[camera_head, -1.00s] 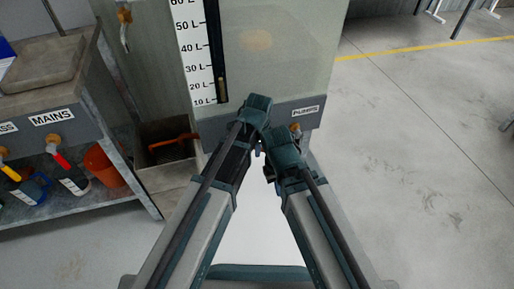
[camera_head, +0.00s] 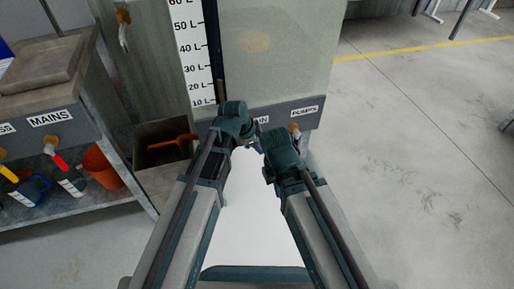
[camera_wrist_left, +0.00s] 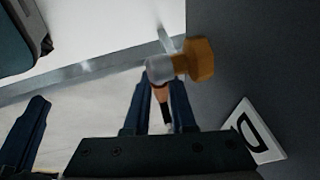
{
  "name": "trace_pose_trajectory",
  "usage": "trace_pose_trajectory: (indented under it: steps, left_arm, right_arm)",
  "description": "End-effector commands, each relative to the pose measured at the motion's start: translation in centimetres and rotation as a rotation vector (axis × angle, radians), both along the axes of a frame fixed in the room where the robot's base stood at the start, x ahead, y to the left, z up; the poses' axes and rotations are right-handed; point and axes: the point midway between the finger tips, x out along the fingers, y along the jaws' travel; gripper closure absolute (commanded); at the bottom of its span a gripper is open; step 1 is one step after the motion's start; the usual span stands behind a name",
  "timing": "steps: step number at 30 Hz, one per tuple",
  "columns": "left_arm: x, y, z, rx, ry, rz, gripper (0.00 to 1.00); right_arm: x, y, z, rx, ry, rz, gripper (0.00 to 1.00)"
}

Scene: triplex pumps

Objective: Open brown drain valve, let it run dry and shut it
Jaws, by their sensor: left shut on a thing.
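The tank (camera_head: 290,60) has a dark gauge tube (camera_head: 215,40) beside its litre scale, with a brownish column near the 20 L mark. In the left wrist view, a brass and grey valve (camera_wrist_left: 200,60) sticks out from the grey panel, with a brown lever (camera_wrist_left: 160,92) hanging from it. My left gripper (camera_wrist_left: 159,100) is shut on this lever, its fingers on either side. In the head view, my left wrist (camera_head: 232,118) hides the valve and part of its label (camera_head: 262,119). My right wrist (camera_head: 280,148) is close beside it; its jaws are not clear.
An open bin (camera_head: 160,135) with an orange-handled thing stands left of the tank. A bench with a MAINS tap (camera_head: 50,148), an orange bucket (camera_head: 103,165) and a blue jug (camera_head: 38,187) is further left. Another tap (camera_head: 294,128) sits under the right label.

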Motion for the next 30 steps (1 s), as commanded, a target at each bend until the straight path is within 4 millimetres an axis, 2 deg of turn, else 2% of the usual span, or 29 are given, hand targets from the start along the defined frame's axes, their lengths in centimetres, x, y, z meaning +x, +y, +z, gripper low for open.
trace_pose_trajectory:
  steps: [12, 30]
  left_arm:
    - [-0.1, -0.2, 0.6, -0.193, -0.06, -0.002, 1.0]
    - [0.0, -0.2, 0.9, -0.228, -0.072, -0.002, 1.0]
  right_arm:
    - [0.0, 0.0, -1.4, 0.0, 0.0, -0.003, 1.0]
    - [0.0, 0.0, -1.5, 0.0, 0.0, -0.004, 1.0]
